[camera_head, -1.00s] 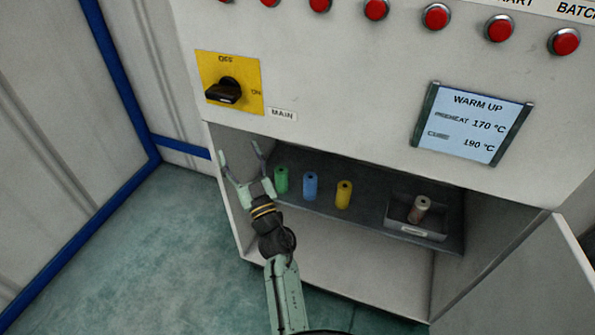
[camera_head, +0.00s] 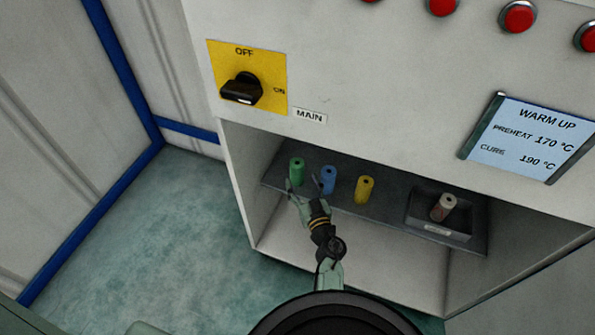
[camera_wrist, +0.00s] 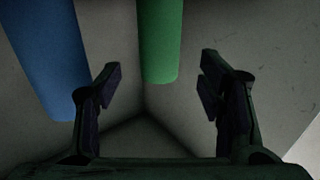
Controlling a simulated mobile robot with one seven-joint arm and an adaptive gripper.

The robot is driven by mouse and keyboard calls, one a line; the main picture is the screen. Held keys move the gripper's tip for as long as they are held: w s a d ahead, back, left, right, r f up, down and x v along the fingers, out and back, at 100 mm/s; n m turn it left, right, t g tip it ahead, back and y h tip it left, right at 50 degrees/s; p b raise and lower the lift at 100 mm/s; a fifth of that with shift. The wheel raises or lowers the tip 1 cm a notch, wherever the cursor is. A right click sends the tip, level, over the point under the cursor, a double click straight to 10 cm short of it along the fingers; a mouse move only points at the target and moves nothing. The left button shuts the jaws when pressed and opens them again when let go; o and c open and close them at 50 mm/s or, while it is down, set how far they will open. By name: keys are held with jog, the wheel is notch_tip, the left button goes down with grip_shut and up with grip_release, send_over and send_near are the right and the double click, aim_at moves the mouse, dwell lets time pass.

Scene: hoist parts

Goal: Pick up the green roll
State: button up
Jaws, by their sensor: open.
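The green roll (camera_head: 297,171) stands upright on the dark shelf, leftmost in the row in the head view. My gripper (camera_head: 303,184) is open and empty in front of the shelf, with its fingers near the green and blue rolls. In the wrist view the green roll (camera_wrist: 160,45) hangs into the picture from the top, ahead of the space between my open fingers (camera_wrist: 158,85). The blue roll (camera_wrist: 45,50) shows at the upper left there, beyond the left finger.
On the shelf (camera_head: 385,205) the blue roll (camera_head: 328,180) stands close right of the green one, then a yellow roll (camera_head: 364,189). A tray (camera_head: 437,230) at the right holds a pale brownish roll (camera_head: 443,207). The cabinet's left wall (camera_head: 240,180) is close to my arm.

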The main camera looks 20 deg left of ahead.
aim_at(299, 172)
jog(key=x, duration=0.6)
jog(key=shift+w+a+r, duration=0.15)
jog(key=shift+w+r, duration=0.1)
jog(key=shift+c, duration=0.2)
jog(key=c, duration=1.3)
